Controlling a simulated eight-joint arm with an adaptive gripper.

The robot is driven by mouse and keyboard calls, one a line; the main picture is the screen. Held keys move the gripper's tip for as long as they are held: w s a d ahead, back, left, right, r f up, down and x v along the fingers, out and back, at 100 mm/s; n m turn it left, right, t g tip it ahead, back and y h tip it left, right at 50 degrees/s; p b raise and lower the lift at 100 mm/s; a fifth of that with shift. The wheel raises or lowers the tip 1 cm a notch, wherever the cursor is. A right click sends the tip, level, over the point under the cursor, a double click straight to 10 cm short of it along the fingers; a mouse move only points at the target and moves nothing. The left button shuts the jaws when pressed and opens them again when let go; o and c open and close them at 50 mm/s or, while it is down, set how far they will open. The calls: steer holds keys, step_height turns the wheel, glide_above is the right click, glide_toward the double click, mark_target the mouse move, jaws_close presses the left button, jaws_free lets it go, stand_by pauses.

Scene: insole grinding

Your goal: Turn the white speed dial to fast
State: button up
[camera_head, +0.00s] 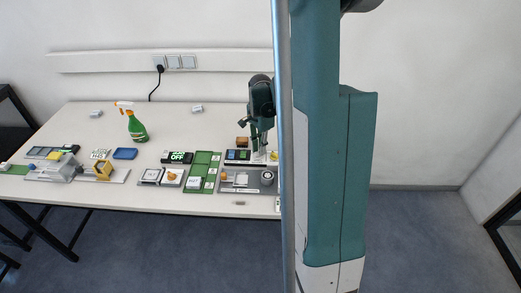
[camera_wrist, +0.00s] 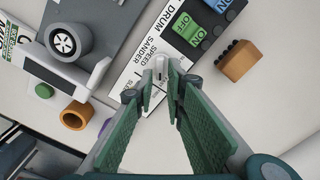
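The white speed dial (camera_wrist: 160,68) shows in the wrist view at the top of a white label plate (camera_wrist: 133,75) with the words SPEED, SANDER and DRUM and part of SLOW. My gripper (camera_wrist: 161,82) points down at it, with its two green-padded fingers on either side of the dial. The fingers are apart; whether their tips touch the dial is not clear. The fingertips cover part of the plate, and I cannot read where the dial points. In the head view my gripper (camera_head: 257,150) is over the sander panel at the table's right, partly hidden by my arm.
Beside the dial are a green ON switch (camera_wrist: 186,28) and a blue ON switch (camera_wrist: 218,4). A brown block (camera_wrist: 237,61) and an orange ring (camera_wrist: 76,115) stand close by. A grey wheel-like part (camera_wrist: 64,42) is at upper left. The table's back (camera_head: 170,118) is mostly clear.

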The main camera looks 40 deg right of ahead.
step_height(320, 180, up, 11)
stand_by(0.6)
steer(key=shift+f, duration=0.15)
stand_by(0.4)
steer(key=s+a+r+n+t, duration=0.1)
steer(key=s+a+r+n, duration=0.15)
steer(key=a, duration=0.45)
steer(key=s+a+r+n+t+h, duration=0.1)
steer(key=a+r+n, duration=0.3)
steer(key=a, duration=0.3)
steer(key=s+a+r+n+t, duration=0.1)
steer(key=s+a+r+n, duration=0.2)
steer(key=a, duration=0.4)
steer(key=s+a+r+n+t, duration=0.1)
steer(key=s+a+n+t, duration=0.1)
steer(key=s+a+n, duration=0.3)
steer(key=s+a+n+t+y, duration=0.1)
steer(key=s+a+n, duration=0.4)
steer(key=a, duration=0.5)
steer(key=shift+s+r+t, duration=0.3)
steer(key=shift+r+t, duration=0.1)
steer(key=shift+t, duration=0.2)
steer(key=shift+a+n, duration=0.1)
steer(key=shift+n, duration=0.15)
stand_by(1.3)
